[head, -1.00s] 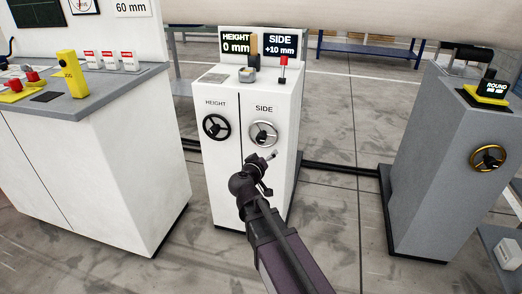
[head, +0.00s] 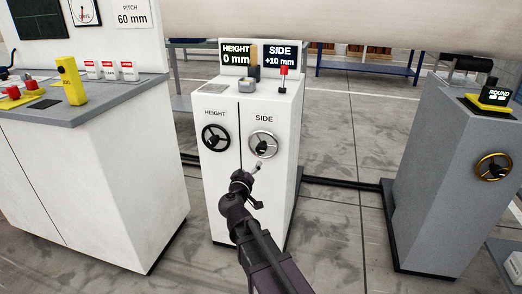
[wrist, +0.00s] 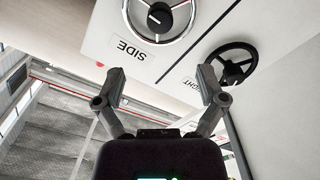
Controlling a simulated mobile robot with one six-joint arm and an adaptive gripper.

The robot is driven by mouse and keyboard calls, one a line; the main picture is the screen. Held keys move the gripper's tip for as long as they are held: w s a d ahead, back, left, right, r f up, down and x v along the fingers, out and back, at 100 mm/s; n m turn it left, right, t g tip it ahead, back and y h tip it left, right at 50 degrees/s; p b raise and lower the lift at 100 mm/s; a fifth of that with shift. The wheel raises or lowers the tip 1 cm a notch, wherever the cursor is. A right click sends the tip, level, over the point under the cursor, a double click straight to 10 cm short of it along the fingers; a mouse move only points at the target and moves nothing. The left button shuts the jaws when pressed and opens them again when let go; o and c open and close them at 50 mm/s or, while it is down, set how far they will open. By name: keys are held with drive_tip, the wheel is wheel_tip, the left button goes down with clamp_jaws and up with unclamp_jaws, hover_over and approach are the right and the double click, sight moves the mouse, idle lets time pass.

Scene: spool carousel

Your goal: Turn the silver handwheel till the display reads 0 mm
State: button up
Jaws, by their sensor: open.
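The silver handwheel (head: 263,144) is on the right of the white cabinet's front, under the label SIDE. The SIDE display (head: 281,53) on top of the cabinet reads +10 mm. My gripper (head: 258,166) is just below the silver wheel in the head view, and its contact with the wheel cannot be told there. In the wrist view my gripper (wrist: 163,84) has its fingers spread wide with nothing between them. The silver wheel (wrist: 160,16) lies beyond the fingertips, apart from them, cut by the top edge.
A black handwheel (head: 216,138) sits left of the silver one, under HEIGHT; its display (head: 236,54) reads 0 mm. A red-topped lever (head: 283,78) stands on the cabinet. A grey cabinet (head: 433,175) with a yellow wheel is at right, a white console (head: 95,175) at left.

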sight(260, 150)
drive_tip(key=x, duration=1.3)
drive_tip(key=shift+w, duration=0.2)
drive_tip(key=c, duration=1.1)
